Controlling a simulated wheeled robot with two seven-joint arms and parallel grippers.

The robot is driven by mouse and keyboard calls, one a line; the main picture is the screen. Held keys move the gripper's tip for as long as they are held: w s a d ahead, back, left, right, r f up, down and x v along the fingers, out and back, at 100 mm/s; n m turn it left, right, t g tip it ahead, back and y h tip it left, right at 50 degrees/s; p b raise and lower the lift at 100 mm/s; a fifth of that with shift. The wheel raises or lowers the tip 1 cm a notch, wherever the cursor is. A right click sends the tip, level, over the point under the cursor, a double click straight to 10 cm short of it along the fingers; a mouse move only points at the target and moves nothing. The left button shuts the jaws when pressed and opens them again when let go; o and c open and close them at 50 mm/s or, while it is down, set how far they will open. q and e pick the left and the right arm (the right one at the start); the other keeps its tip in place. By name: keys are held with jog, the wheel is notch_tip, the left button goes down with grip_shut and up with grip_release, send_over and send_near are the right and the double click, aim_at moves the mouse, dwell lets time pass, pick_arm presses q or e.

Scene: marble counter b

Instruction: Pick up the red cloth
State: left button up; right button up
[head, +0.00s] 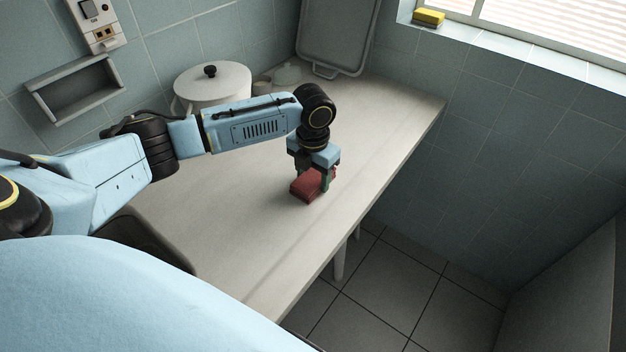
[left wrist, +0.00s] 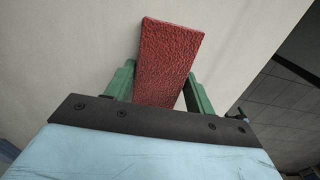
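The red cloth (head: 305,186) is a thick, block-like red piece lying on the counter under my left gripper. In the left wrist view, the cloth (left wrist: 168,60) has a rough surface and runs at a slight slant between the two green fingers. My left gripper (head: 322,184) points down over it, with one green finger visible at the cloth's right side. In the left wrist view, the gripper (left wrist: 160,70) has its fingers apart, one on each side of the cloth. A small gap shows by the right finger; contact at the left finger is unclear. My right gripper is not in view.
A white pot (head: 215,88) with a black knob stands at the back of the marble counter (head: 250,215), near a small lidded jar (head: 287,76). A grey tray (head: 338,38) leans on the wall. A yellow sponge (head: 428,17) sits on the windowsill. The counter's front edge is close to the cloth.

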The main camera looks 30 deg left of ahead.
aim_at(313, 177)
pick_arm(q)
jog(key=shift+c, duration=1.2)
jog(key=shift+r, duration=0.1)
notch_tip(313, 177, up, 8)
jog(key=shift+r+p, duration=0.25)
jog(key=shift+p, duration=0.55)
jog(key=shift+r, duration=0.65)
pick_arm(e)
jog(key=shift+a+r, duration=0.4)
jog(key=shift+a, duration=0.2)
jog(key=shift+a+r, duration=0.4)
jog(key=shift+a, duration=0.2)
